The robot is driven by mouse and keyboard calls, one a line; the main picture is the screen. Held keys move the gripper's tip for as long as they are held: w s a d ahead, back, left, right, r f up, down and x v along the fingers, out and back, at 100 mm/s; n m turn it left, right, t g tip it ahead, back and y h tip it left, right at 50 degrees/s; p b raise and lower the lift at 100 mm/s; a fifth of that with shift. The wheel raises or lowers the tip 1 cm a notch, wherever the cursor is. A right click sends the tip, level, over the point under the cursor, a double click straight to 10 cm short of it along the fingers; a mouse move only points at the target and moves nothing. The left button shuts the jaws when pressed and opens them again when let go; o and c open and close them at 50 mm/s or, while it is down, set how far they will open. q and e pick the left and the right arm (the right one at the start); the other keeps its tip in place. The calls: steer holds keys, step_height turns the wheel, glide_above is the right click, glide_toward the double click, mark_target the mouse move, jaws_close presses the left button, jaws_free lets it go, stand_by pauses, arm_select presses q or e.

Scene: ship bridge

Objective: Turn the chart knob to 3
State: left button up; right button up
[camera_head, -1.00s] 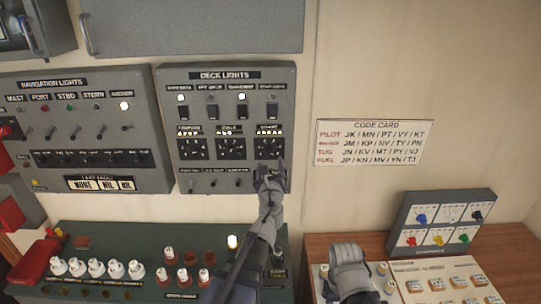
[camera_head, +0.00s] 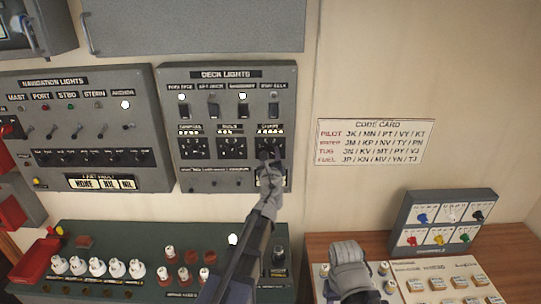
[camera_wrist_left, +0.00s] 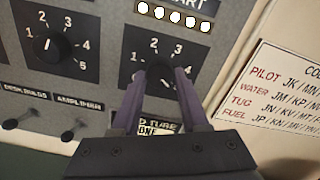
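The chart knob (camera_wrist_left: 160,76) is a dark round knob at the right end of the deck lights panel's dial row; its dial shows numbers 2, 3 and 4 in the left wrist view. My left gripper (camera_wrist_left: 161,88) has its two purple fingers on either side of this knob. I cannot tell whether they press on it. The knob's pointer mark is hidden. In the head view my left gripper (camera_head: 269,170) covers the lower part of the dial. My right gripper (camera_head: 348,256) is low at the right, over the desk, its fingers not clear.
Two more dials sit left of the chart dial, one with its knob (camera_wrist_left: 50,46) showing. Toggle switches (camera_wrist_left: 69,134) lie below them. A code card (camera_head: 374,143) is on the wall at right. A console with white knobs (camera_head: 97,268) is below.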

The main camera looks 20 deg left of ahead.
arm_select(q)
jaws_close()
stand_by(0.3)
steer(key=n, duration=1.4)
steer(key=shift+r+n, duration=0.1)
steer(key=shift+n, duration=2.8)
steer(key=shift+s, duration=0.1)
